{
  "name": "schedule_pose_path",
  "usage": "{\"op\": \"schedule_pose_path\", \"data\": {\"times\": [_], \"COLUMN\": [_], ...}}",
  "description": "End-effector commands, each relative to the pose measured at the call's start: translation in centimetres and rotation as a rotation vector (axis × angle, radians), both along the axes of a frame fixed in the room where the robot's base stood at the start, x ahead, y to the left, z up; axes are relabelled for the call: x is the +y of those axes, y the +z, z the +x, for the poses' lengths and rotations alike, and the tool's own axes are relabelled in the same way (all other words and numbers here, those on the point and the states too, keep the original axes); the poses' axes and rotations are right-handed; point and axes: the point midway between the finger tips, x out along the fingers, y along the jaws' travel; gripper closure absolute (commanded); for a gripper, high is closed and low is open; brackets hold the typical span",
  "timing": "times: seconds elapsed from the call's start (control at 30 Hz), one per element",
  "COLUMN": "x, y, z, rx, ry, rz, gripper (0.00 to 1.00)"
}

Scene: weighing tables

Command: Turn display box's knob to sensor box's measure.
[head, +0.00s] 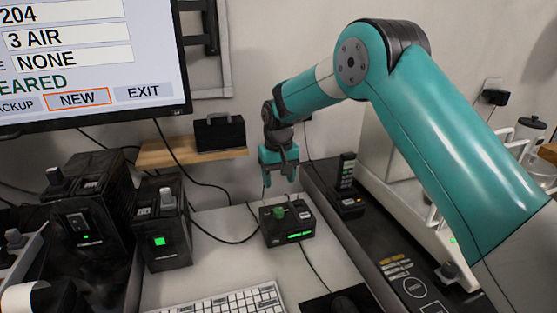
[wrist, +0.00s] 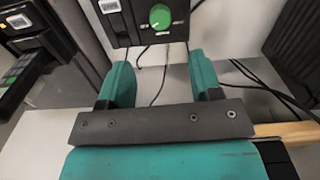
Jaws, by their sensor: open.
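A small black box (head: 286,230) with a green knob on top and a lit green display on its front stands on the white table; it looks like the display box. The green knob (wrist: 160,17) shows at the top of the wrist view, beyond my fingertips. My gripper (head: 280,178) is open and empty, pointing down above and behind the box, apart from the knob. In the wrist view my gripper (wrist: 160,72) has clear space between its fingers. The display's digits are too small to read. I cannot tell which other device is the sensor box.
Two taller black boxes (head: 163,242) (head: 85,205) with green lights stand at left. A keyboard (head: 225,303) lies in front. A black handset on a base (head: 348,180) stands right. A monitor (head: 85,60) hangs upper left; a wooden shelf (head: 165,155) is behind. Cables cross the table.

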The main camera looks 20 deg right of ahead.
Motion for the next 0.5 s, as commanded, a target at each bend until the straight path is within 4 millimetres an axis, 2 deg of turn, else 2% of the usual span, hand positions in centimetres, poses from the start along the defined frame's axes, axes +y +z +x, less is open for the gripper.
{"op": "schedule_pose_path", "data": {"times": [0.03, 0.2, 0.33, 0.5], "x": [0.0, 0.0, 0.0, 0.0], "y": [1.3, 4.6, 6.1, 6.7], "z": [0.1, 0.0, 0.0, 0.0], "rx": [-0.005, -0.003, -0.002, 0.000], "ry": [0.000, 0.000, -0.001, -0.001], "rz": [0.001, 0.000, 0.000, 0.000], "gripper": [0.41, 0.41, 0.41, 0.41]}}
